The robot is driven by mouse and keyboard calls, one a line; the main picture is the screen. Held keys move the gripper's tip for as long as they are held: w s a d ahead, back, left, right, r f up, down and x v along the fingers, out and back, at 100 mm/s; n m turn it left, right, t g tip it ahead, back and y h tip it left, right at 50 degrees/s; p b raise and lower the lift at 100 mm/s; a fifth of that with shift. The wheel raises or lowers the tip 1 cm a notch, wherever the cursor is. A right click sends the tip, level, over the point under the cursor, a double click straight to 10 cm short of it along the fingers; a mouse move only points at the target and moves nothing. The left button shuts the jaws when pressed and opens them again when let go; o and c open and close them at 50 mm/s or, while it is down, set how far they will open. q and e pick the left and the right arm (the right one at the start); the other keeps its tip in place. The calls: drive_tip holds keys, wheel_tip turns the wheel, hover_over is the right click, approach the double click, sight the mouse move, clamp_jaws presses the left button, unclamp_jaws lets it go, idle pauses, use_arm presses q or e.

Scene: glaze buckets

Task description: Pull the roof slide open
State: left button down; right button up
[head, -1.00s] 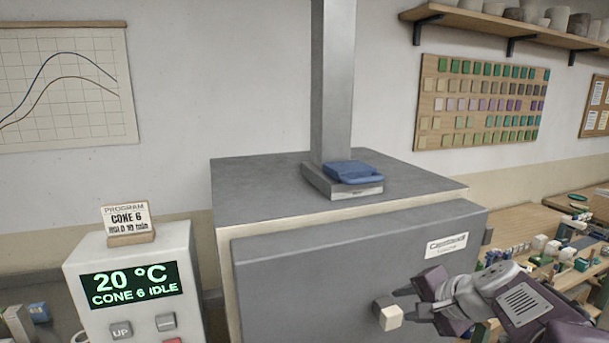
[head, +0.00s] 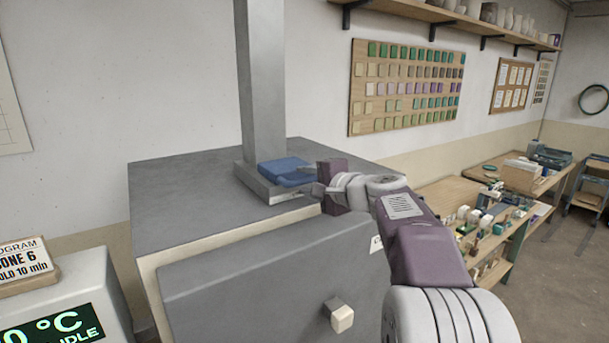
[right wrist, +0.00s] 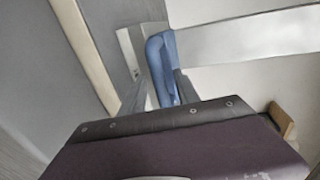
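The roof slide is a blue handle piece (head: 284,171) on a grey base plate (head: 262,184) at the foot of the flue, on the kiln's roof. It also shows in the right wrist view (right wrist: 156,58). My right gripper (head: 314,189) is at the right end of the blue piece. In the right wrist view its two fingers (right wrist: 158,92) stand apart, with the blue piece ahead and between them. I cannot tell whether they touch it. My left gripper is not in view.
The grey flue (head: 262,80) rises from the kiln roof (head: 185,195) beside the slide. The kiln door's knob (head: 341,318) sticks out below my right arm. A controller box (head: 80,290) stands at left. A cluttered bench (head: 455,200) is at right.

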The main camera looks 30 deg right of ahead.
drive_tip(key=shift+w+f, duration=0.15)
drive_tip(key=shift+w, duration=0.45)
drive_tip(key=shift+s+r, duration=0.2)
drive_tip(key=shift+s, duration=0.45)
drive_tip(key=shift+c, duration=0.4)
drive_tip(key=shift+w+f, duration=0.1)
drive_tip(key=shift+w, duration=0.1)
clamp_jaws()
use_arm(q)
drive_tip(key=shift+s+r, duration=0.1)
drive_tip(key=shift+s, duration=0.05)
